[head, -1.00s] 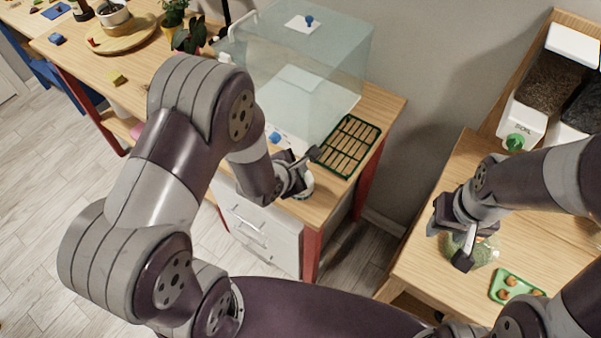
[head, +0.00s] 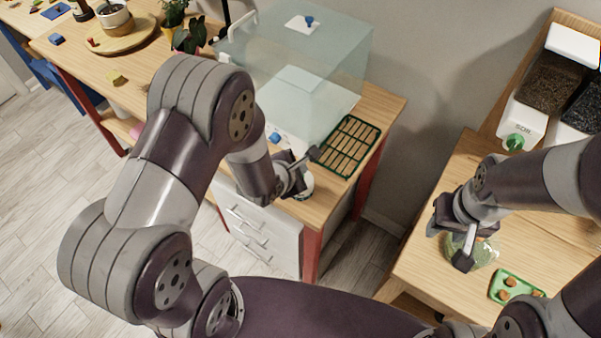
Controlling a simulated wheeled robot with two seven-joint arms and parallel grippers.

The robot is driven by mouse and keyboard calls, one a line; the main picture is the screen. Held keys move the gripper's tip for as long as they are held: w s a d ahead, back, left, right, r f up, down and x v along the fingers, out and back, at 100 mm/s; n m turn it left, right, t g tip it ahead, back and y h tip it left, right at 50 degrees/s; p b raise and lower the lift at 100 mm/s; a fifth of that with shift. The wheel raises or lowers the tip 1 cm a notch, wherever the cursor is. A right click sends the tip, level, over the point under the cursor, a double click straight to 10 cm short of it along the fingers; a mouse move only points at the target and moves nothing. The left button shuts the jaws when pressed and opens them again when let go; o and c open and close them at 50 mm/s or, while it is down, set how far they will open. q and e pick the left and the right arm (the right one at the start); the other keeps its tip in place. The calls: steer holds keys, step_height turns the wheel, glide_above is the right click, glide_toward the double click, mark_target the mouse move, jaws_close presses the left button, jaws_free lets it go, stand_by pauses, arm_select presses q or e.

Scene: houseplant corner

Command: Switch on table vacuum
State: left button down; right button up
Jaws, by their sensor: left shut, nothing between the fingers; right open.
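A small round white thing (head: 307,186), likely the table vacuum, stands on the wooden table near its front edge. My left gripper (head: 302,166) is over it and hides most of it, so its switch is not visible. The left gripper is shut with nothing in it; I cannot tell whether it touches the thing. My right gripper (head: 457,244) is open above the right-hand table, in front of a greenish clear bowl (head: 485,252) that it partly covers.
A clear box (head: 305,75) and a green slatted tray (head: 347,146) stand beside the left gripper. White drawers (head: 262,225) are below. A gap separates the tables.

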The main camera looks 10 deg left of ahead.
stand_by(0.3)
arm_select(q)
steer(key=shift+f, duration=0.45)
steer(key=shift+f+b, duration=0.2)
steer(key=shift+b, duration=0.25)
steer(key=shift+r+p, duration=0.65)
steer(key=shift+p, duration=0.1)
step_height(320, 180, up, 6)
steer(key=p, duration=0.5)
steer(key=shift+p, duration=0.4)
stand_by(0.4)
